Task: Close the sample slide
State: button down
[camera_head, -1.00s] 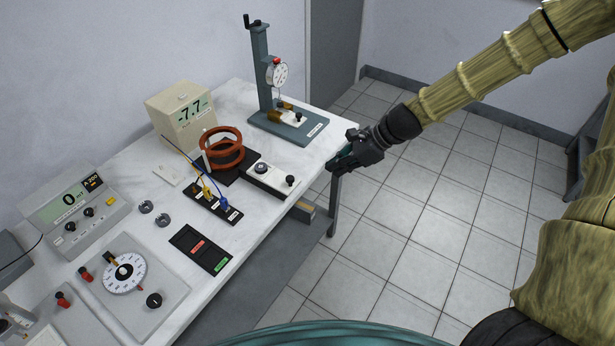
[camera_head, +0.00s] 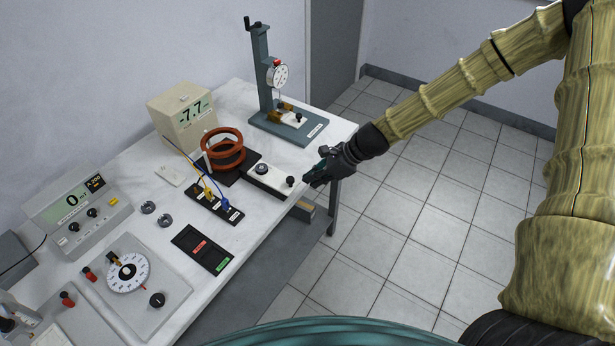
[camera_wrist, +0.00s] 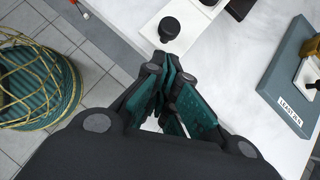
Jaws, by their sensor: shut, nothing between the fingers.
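The sample slide appears to be the white plate (camera_head: 274,179) reaching out of the black base of the red coils (camera_head: 224,152) toward the table's front edge. A black knob (camera_head: 290,181) stands on its outer end, and a round dark piece sits nearer the coils. My gripper (camera_head: 319,177) is shut and empty, just right of the knob beyond the table edge, apart from it in the head view. In the wrist view the knob (camera_wrist: 169,28) and part of the white plate (camera_wrist: 142,28) lie just ahead of my closed fingertips (camera_wrist: 172,68).
A grey-blue stand (camera_head: 292,127) with a dial gauge and a second small white plate with a knob is at the table's far end. A black cable block (camera_head: 214,204) and a black tray (camera_head: 202,249) lie to the left. The floor right of the table is clear.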

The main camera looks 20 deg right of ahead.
jog(key=shift+w+a+f+p, duration=0.15)
jog(key=shift+w+a+p, duration=0.2)
jog(key=shift+a, duration=0.55)
jog(key=shift+w+a, duration=0.1)
jog(key=shift+w, duration=0.1)
